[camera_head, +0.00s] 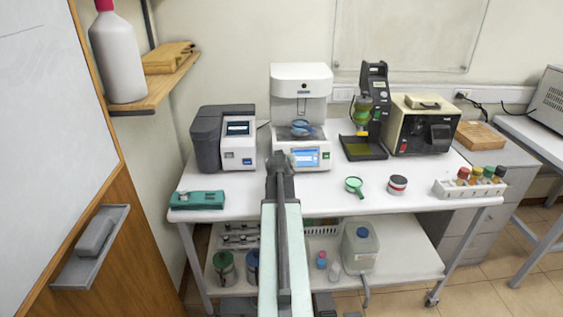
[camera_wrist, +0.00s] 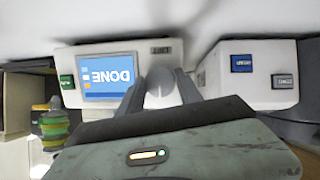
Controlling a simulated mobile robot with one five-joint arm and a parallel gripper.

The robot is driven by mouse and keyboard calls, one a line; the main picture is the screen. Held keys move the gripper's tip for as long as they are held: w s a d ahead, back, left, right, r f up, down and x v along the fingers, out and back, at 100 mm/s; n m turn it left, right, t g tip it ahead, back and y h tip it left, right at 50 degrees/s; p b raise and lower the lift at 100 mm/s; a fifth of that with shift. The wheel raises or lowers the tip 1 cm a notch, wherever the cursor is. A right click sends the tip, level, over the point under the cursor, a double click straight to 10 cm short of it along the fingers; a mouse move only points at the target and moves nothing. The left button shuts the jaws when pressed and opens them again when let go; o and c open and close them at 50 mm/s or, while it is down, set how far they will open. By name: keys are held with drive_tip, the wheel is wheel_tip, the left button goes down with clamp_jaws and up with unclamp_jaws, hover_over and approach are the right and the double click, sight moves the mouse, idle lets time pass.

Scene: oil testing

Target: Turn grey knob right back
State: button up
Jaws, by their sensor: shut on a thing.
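The grey knob (camera_wrist: 159,80) is on the front of a white tester, between my two fingertips in the wrist view. My gripper (camera_wrist: 160,92) is shut on it, one finger on each side. In the head view my gripper (camera_head: 280,163) reaches the lower left of the front of the white tester (camera_head: 301,80) and hides the knob. The tester's blue screen (camera_wrist: 109,82) reads DONE, upside down in the wrist view. The knob's turn angle cannot be told.
A grey and white device (camera_head: 224,138) stands left of the tester, a black stand (camera_head: 372,110) right of it. A teal case (camera_head: 197,200) lies front left. A green-rimmed magnifier (camera_head: 354,186) and a small jar (camera_head: 397,184) lie to the right on the white table (camera_head: 320,197).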

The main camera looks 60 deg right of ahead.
idle(0.6)
drive_tip(key=o, duration=1.4)
drive_tip(key=shift+c, duration=0.2)
drive_tip(key=p+v, duration=0.4)
drive_tip(key=v, duration=0.3)
drive_tip(key=shift+a+r, duration=0.15)
drive_tip(key=shift+a, duration=0.2)
drive_tip(key=shift+s, duration=0.1)
